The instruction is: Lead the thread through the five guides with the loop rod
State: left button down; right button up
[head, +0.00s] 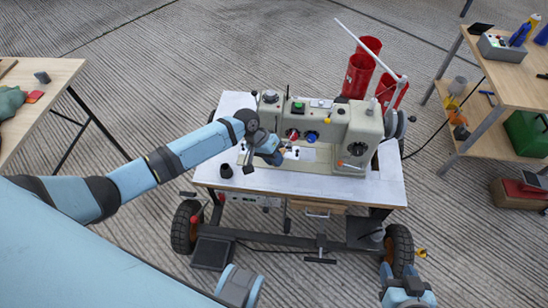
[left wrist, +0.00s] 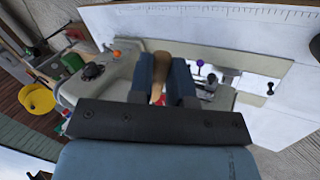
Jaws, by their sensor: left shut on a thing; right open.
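The sewing machine (head: 315,125) stands on a white-topped table, with coloured knobs on its front. My left gripper (head: 272,156) is low at the left part of the machine, in front of its head. In the left wrist view my left gripper (left wrist: 166,85) is shut on a tan wooden handle, which looks like that of the loop rod (left wrist: 158,72). The rod's far end is hidden. The thread and the five guides are too small to make out. My right gripper (head: 404,283) is open and empty at the lower right, in front of the table.
The white tabletop (head: 330,192) is mostly bare in front of the machine. A small black cone (head: 226,170) stands at its left. Red bins (head: 358,74) stand behind. Side tables are at left (head: 35,92) and right (head: 515,88).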

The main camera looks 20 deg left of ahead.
pick_arm(q)
jog(key=s+p, duration=0.3)
jog(key=s, duration=0.2)
jog(key=shift+a+f+p, duration=0.2)
jog(key=shift+p, duration=0.2)
pick_arm(e)
notch_tip(320, 180, up, 4)
jog(key=shift+f, duration=0.1)
